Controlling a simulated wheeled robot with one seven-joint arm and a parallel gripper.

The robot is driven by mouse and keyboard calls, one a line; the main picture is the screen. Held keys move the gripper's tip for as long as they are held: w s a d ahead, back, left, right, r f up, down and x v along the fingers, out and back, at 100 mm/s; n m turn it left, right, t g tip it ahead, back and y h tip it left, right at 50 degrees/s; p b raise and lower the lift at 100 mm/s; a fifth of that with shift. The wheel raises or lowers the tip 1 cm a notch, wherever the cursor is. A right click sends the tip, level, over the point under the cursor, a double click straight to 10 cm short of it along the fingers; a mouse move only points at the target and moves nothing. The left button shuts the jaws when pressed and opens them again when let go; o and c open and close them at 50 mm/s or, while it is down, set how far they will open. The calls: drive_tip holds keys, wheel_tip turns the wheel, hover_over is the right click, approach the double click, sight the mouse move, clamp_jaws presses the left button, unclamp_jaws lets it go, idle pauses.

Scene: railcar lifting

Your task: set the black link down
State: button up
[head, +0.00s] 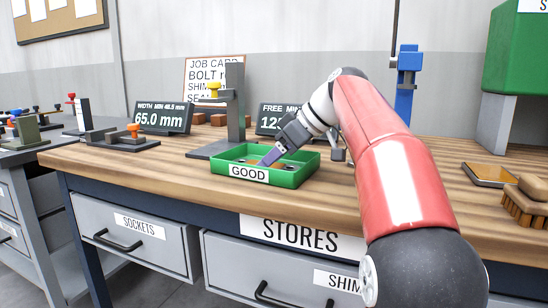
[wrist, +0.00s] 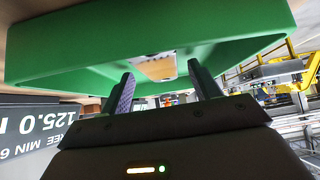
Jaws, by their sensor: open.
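My gripper (head: 273,154) is over the green tray (head: 248,173) labelled GOOD, pointing down and left into it. In the wrist view, its two fingers (wrist: 161,75) are apart, with nothing held between them. The green tray (wrist: 80,55) fills the upper part of that view, and the fingertips are close to it. A small tan patch with dark spots shows beyond the fingertips; I cannot tell what it is. Small dark shapes show inside the tray around my gripper in the head view. I cannot tell whether one of them is the black link.
A dark upright gauge stand (head: 235,105) is just behind the tray. Displays reading 65.0 mm (head: 163,117) and, partly hidden, FREE MIN (head: 272,118) stand behind. A brush (head: 525,204) and flat tablet-like device (head: 490,174) lie at right. Bare bench top (head: 130,165) lies left of the tray.

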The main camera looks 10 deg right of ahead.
drive_tip(key=p+v, duration=0.3)
drive_tip(key=v, duration=0.9)
drive_tip(key=shift+s, duration=0.1)
